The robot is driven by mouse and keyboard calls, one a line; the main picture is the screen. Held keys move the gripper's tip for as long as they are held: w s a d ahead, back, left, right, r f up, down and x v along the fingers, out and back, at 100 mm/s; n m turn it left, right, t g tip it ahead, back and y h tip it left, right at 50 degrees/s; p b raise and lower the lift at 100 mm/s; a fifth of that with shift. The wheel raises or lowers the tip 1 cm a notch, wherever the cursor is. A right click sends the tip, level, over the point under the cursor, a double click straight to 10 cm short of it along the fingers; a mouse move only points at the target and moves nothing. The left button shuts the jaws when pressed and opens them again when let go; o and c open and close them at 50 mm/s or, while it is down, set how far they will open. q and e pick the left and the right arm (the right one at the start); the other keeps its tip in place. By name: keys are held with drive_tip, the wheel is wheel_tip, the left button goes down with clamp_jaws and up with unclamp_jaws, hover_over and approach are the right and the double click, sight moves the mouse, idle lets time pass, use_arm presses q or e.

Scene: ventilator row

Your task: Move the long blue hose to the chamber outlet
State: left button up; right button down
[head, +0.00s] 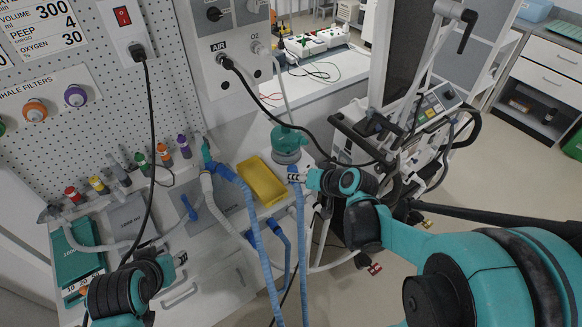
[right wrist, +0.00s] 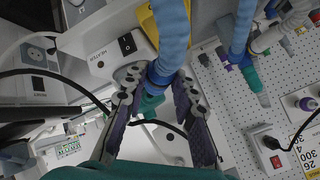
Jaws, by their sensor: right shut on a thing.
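My right gripper (head: 303,176) is shut on the cuff at one end of a long blue hose (head: 301,245), in front of the humidifier chamber. In the right wrist view the gripper's fingers (right wrist: 158,98) sit on both sides of the dark blue cuff (right wrist: 160,76), and the hose (right wrist: 173,30) runs up from it. The teal-topped chamber (head: 287,139) stands just behind the held end. Part of it shows past the cuff in the right wrist view (right wrist: 150,104). I cannot make out its outlet. My left gripper (head: 180,259) is at lower left, away from the hose; its opening is unclear.
A second blue hose (head: 252,215) hangs left of the held one, with a teal connector (head: 206,150) near its top. A yellow tray (head: 262,182) lies between them. Black cables (head: 151,130) hang at the pegboard (head: 140,80). A wheeled machine (head: 428,110) stands right of the chamber.

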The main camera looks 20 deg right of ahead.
drive_tip(key=shift+w+d+b, duration=0.15)
drive_tip(key=shift+w+b, duration=0.1)
drive_tip(key=shift+w, duration=1.1)
drive_tip(key=shift+w+d+b, duration=0.1)
drive_tip(key=shift+w+b, duration=0.1)
drive_tip(key=shift+w, duration=1.15)
drive_tip(key=shift+w+d, duration=0.15)
drive_tip(key=shift+w, duration=1.3)
drive_tip(key=c, duration=1.1)
unclamp_jaws()
drive_tip(key=shift+c, duration=0.2)
drive_tip(key=v, duration=1.2)
drive_tip(key=s+a+f+n+g+h, duration=0.1)
drive_tip(key=s+a+f+h, duration=0.1)
drive_tip(key=s, duration=0.6)
drive_tip(key=s+a+f+n+g+h, duration=0.1)
drive_tip(key=s+a+f+n+h, duration=0.1)
drive_tip(key=s, duration=0.7)
drive_tip(key=shift+s+a+f, duration=0.2)
drive_tip(key=shift+a+f, duration=0.05)
drive_tip(key=shift+f, duration=0.45)
